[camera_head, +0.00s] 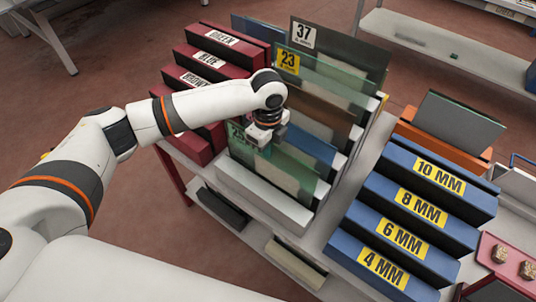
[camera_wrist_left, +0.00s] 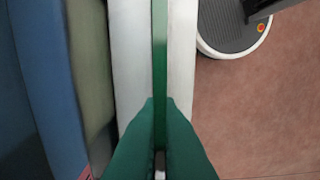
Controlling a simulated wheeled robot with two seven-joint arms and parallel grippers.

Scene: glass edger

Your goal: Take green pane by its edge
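The green pane (camera_head: 292,174) stands upright in the front slot of the pane rack, below my left gripper in the head view. In the left wrist view the green pane (camera_wrist_left: 160,45) is seen edge-on as a thin green strip between pale rack bars. My left gripper (camera_head: 260,143) is at the pane's top edge near its left corner. Its green fingers (camera_wrist_left: 160,105) lie against both faces of the strip, with no clear gap, so it looks shut on the pane. The gripper partly hides that corner and a small green label. My right gripper is not in view.
Taller panes labelled 23 (camera_head: 288,62) and 37 (camera_head: 303,33) stand behind. Dark red colour-labelled blocks (camera_head: 212,62) are to the left. Blue thickness-labelled blocks (camera_head: 455,195) and an orange holder (camera_head: 440,138) are to the right. Open floor lies beyond the rack's left side.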

